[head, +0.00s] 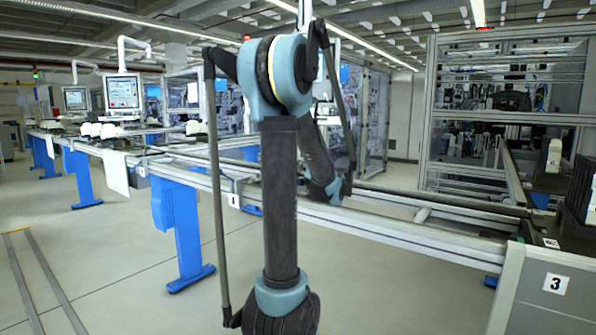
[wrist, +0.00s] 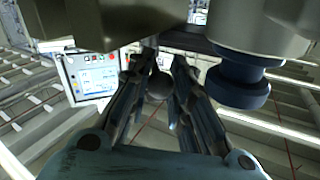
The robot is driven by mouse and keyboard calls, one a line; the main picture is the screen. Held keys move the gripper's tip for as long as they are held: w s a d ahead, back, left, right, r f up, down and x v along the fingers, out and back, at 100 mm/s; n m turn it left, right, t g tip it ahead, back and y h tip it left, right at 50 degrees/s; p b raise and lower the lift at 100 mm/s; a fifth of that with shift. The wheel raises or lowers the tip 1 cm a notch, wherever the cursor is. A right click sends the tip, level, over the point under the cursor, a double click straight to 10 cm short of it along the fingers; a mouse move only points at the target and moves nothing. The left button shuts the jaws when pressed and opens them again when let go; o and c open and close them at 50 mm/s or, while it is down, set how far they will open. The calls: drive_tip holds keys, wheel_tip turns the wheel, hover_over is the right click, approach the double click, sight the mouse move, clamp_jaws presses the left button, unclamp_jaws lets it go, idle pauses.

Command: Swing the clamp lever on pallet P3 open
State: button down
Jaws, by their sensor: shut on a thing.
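My gripper (wrist: 163,70) shows in the wrist view, its two dark fingers running up the middle of the picture. They are closed on a small round dark knob (wrist: 158,85), which looks like the end of the clamp lever. How far the lever is swung cannot be told. A large grey block (wrist: 262,25) with a dark blue round part (wrist: 238,84) below it stands close to the right of the fingers. In the head view my arm hides the gripper, and neither the lever nor pallet P3 can be made out clearly.
A conveyor rail (head: 400,232) runs across the head view to a grey panel marked 3 (head: 555,284). Dark boxes (head: 580,195) stand at the right edge. A screen (wrist: 92,76) shows left of the fingers. The floor at left is mostly clear.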

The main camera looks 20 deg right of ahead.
drive_tip(key=shift+w, duration=0.1)
drive_tip(key=c, duration=1.4)
unclamp_jaws()
drive_tip(key=shift+a, duration=0.1)
drive_tip(key=shift+r, duration=5)
